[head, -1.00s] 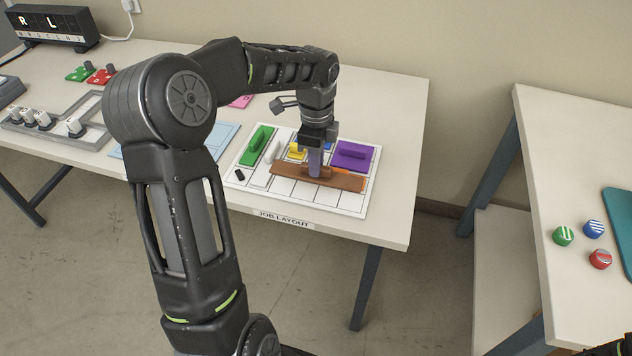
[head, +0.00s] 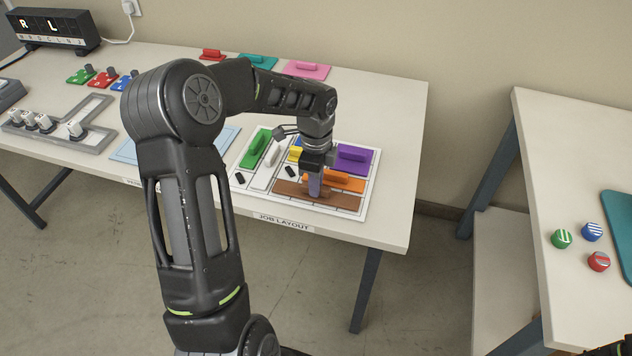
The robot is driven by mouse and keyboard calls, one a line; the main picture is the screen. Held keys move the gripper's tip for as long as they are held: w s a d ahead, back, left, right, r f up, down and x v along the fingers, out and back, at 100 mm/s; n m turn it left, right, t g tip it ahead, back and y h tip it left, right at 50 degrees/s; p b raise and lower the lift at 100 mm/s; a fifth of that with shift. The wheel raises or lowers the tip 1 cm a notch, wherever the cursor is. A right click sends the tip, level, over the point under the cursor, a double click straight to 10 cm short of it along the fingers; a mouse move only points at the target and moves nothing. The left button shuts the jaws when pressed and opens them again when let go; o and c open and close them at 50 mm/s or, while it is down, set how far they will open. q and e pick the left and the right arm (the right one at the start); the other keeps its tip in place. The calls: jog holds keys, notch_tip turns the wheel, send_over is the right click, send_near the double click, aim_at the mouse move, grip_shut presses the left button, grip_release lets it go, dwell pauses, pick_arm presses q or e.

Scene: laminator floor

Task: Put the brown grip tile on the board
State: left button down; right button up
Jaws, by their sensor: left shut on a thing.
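The brown grip tile (head: 336,199) is a long flat brown piece at the front of the white board (head: 356,214) marked with black outlined cells. My left gripper (head: 314,190) points down over it, shut on its grip. The tile looks level, lying on or just above the board; I cannot tell whether it touches. The gripper hides part of the tile. Behind it on the board are an orange tile (head: 347,183), a purple tile (head: 365,165), a yellow tile (head: 295,154), a white tile (head: 262,178) and a green tile (head: 252,155).
Red (head: 212,55), teal (head: 258,62) and pink (head: 307,72) tiles lie along the table's back edge. A light blue sheet (head: 226,137) lies left of the board. A second table at right holds several round coloured caps (head: 562,238).

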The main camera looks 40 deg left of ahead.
pick_arm(q)
jog(key=shift+f, duration=0.15)
jog(key=c, duration=1.4)
grip_release()
jog(key=shift+o, duration=0.2)
notch_tip(320, 180, up, 12)
jog(key=shift+r+b, duration=0.2)
jog(key=shift+b, duration=0.1)
jog(key=shift+f, duration=0.1)
